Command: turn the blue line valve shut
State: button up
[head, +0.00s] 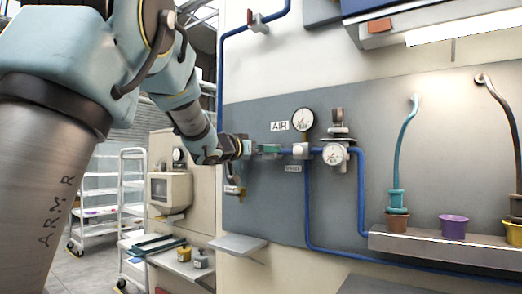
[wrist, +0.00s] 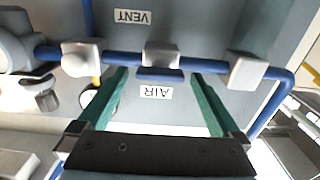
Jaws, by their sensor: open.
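The blue line (wrist: 118,56) runs across the grey panel in the wrist view. A pale valve block (wrist: 162,54) sits on it, with a short blue handle (wrist: 160,74) lying parallel to the pipe. My gripper (wrist: 159,76) is open, its two green fingers on either side of the handle with gaps visible. In the head view my gripper (head: 268,149) is at the panel, left of a white fitting (head: 300,150) on the blue line (head: 322,149). The valve handle is hidden there by my gripper.
A round gauge (head: 303,119) and a regulator with a gauge (head: 334,155) are right of my gripper. An AIR label (wrist: 156,91) and a VENT label (wrist: 132,16) are on the panel. A shelf (head: 440,244) with pots stands at the right.

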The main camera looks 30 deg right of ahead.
jog(key=shift+d, duration=0.1)
jog(key=c, duration=1.3)
jog(key=shift+s+f+m+b, duration=0.15)
jog(key=shift+m+b, duration=1.9)
jog(key=shift+m, duration=2.4)
jog(key=shift+f+m+b, duration=0.15)
jog(key=shift+m+b, duration=1.85)
jog(key=shift+m, duration=2.45)
